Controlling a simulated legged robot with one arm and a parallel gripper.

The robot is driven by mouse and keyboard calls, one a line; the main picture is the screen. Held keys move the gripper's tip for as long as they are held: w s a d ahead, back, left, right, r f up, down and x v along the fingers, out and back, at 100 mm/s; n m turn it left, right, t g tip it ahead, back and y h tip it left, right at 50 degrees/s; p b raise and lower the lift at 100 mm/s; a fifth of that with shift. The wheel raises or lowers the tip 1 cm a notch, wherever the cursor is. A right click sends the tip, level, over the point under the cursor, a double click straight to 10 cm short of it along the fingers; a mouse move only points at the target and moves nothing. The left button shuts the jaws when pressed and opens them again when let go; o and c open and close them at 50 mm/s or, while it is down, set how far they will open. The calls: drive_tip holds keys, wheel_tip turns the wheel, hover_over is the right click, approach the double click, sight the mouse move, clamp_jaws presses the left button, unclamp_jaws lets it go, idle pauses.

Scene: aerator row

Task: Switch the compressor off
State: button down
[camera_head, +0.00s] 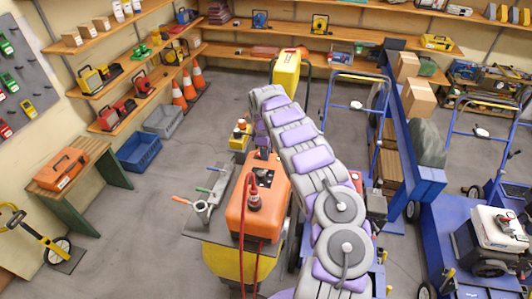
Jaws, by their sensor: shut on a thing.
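An orange compressor (277,205) stands in the middle on a yellow-bodied stand with a dark top. A black panel (264,178) is on its upper face, and a red fitting with red hoses is on its front. My arm rises from the lower right and bends down at its far end. My gripper (263,155) is small and dark at the panel's far edge, shut on what appears to be the compressor's switch. The switch itself is hidden by the gripper, so its position does not show.
A vise (205,205) with coloured handles sits left of the compressor. A blue crate (138,152), a grey crate (164,120) and orange cones (189,85) stand at the left. Blue trolleys (425,180) crowd the right. The floor at left centre is clear.

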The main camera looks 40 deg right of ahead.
drive_tip(key=shift+w+a+r+g+h, duration=0.25)
drive_tip(key=shift+w+g+h, duration=0.15)
drive_tip(key=shift+g+h, duration=0.3)
drive_tip(key=shift+g, duration=0.3)
drive_tip(key=shift+h, duration=0.3)
drive_tip(key=c, duration=0.9)
unclamp_jaws()
drive_tip(key=shift+d, duration=0.1)
drive_tip(key=p+v, duration=0.1)
drive_tip(key=v, duration=0.9)
wheel_tip(320, 180, up, 5)
drive_tip(key=p, duration=0.7)
hover_over(257, 153)
drive_tip(key=w, duration=0.1)
drive_tip(key=r+p, duration=0.1)
drive_tip(key=p, duration=0.1)
drive_tip(key=w+a+r+p, duration=0.1)
drive_tip(key=p, duration=0.1)
drive_tip(key=shift+a, duration=0.1)
